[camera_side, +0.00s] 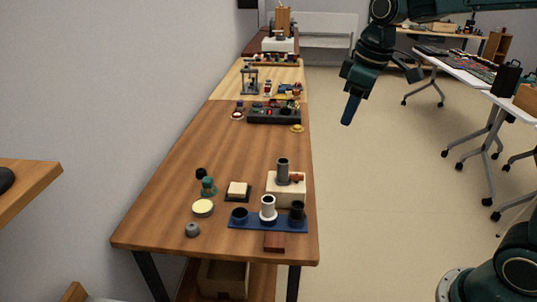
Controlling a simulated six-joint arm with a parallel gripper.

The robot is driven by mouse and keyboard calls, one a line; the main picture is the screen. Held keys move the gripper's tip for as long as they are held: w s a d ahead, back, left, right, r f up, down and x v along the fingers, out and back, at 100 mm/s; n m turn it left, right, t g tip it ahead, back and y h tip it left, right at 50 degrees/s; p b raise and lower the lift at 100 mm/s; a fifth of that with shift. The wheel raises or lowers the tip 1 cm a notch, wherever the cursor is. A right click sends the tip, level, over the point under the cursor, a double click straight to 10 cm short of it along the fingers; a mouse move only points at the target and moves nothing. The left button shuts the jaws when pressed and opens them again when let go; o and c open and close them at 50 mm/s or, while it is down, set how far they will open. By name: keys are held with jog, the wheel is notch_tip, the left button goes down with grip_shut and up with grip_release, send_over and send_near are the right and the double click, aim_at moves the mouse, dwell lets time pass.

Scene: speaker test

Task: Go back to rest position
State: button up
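My gripper (350,108) hangs in the air at the upper middle of the side view, to the right of the long wooden table (190,140). It points down and a little left, over the open floor. Its fingers overlap in this view, so I cannot tell whether it is open or shut. I see no object at its tip. It is apart from the table and from everything on it.
On the table's near end stand a blue tray (253,226) with cylinders, a cream block (286,196) and several small round parts. A dark panel (274,115) with buttons lies farther back. White desks (455,65) stand at right. The floor between is clear.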

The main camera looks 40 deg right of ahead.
jog(key=s+a+f+m+t, duration=0.1)
jog(key=s+m, duration=0.1)
jog(key=s, duration=0.8)
jog(key=s+a+f+m+t, duration=0.1)
jog(key=s+m+t, duration=0.1)
jog(key=s, duration=0.7)
jog(key=shift+s+a+m, duration=0.15)
jog(key=shift+s+m, duration=0.15)
jog(key=shift+s, duration=0.05)
